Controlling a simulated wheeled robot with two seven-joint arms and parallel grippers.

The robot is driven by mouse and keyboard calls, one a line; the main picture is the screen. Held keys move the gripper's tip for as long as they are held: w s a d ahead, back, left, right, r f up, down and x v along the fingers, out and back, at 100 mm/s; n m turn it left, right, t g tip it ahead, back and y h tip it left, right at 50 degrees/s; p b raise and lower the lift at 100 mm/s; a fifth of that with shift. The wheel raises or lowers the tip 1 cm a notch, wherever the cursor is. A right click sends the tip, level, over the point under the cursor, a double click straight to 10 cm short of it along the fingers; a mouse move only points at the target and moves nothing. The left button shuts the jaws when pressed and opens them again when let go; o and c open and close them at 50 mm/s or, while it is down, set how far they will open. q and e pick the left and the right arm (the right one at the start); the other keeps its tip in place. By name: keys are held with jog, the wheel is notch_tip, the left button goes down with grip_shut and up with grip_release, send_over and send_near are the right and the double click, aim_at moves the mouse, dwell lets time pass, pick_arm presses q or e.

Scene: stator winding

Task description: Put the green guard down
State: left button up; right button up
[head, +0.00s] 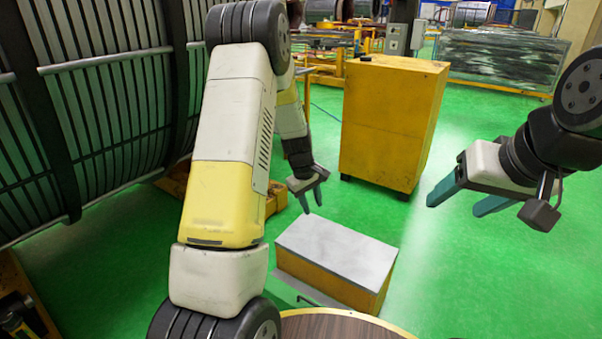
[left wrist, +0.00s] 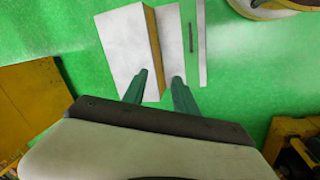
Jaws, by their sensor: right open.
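I cannot clearly pick out the green guard against the green floor. In the left wrist view a dark bar like a handle (left wrist: 191,37) lies over a green strip between two pale strips, beside the box. This dark bar also shows in the head view (head: 306,300), at the box's near left side. My left gripper (head: 311,203) is open and empty, above and behind the box; its teal fingers show apart in the left wrist view (left wrist: 159,92). My right gripper (head: 460,202) is open and empty, at the right over bare floor.
A low orange box with a grey-white top (head: 336,248) stands on the floor below my left gripper. A yellow cabinet (head: 388,125) stands behind. A large ribbed drum (head: 100,110) fills the left. A round brown wooden top (head: 340,329) is at the bottom. Floor at right is clear.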

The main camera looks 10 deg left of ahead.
pick_arm(q)
jog(key=s+r+m+t, duration=0.1)
jog(key=s+r+m, duration=0.1)
jog(key=s+r, duration=0.35)
jog(key=s+d+r+m, duration=0.1)
jog(key=s+r, duration=0.2)
jog(key=r, duration=0.6)
jog(key=s+r+m+t, duration=0.1)
jog(key=s+r+m, duration=0.1)
jog(key=s+r, duration=0.35)
jog(key=s+r+m+t, duration=0.1)
jog(key=s+r, duration=0.3)
jog(key=s, duration=0.4)
jog(key=s+r+m+t, duration=0.1)
jog(key=s+r+m, duration=0.2)
jog(key=s, duration=0.4)
jog(key=shift+s+d+r+m+h, duration=0.15)
jog(key=shift+s+r+m+h, duration=0.15)
jog(key=shift+s+r+m, duration=0.15)
jog(key=shift+w, duration=0.1)
